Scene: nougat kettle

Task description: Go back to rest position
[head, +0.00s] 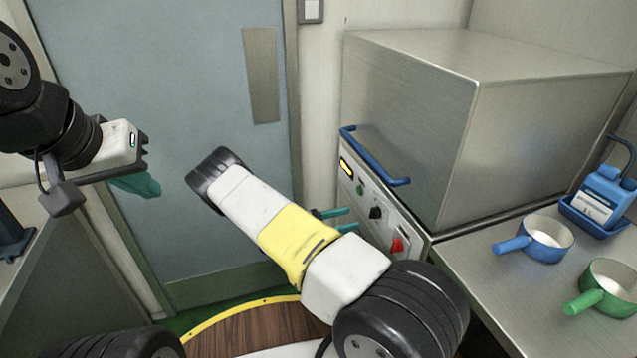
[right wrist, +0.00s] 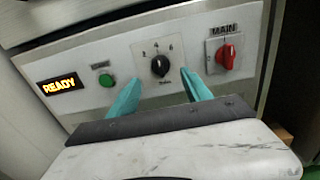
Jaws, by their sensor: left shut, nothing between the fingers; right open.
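My left gripper (head: 143,184) is at the left of the head view, its teal fingers together and empty, in front of the blue-grey door. My right gripper (head: 340,219) is mostly hidden behind my right forearm in the head view; its teal fingertips stick out toward the machine's control panel. In the right wrist view my right gripper (right wrist: 162,92) is open and empty. Its fingers point at the panel, on either side below the black dial (right wrist: 160,65). I cannot tell whether they touch the panel. A green button (right wrist: 107,81) and a red MAIN switch (right wrist: 226,56) flank them.
The steel machine (head: 410,120) has a blue bar handle (head: 375,160) and a lit READY display (right wrist: 59,85). The door (head: 170,90) is closed.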

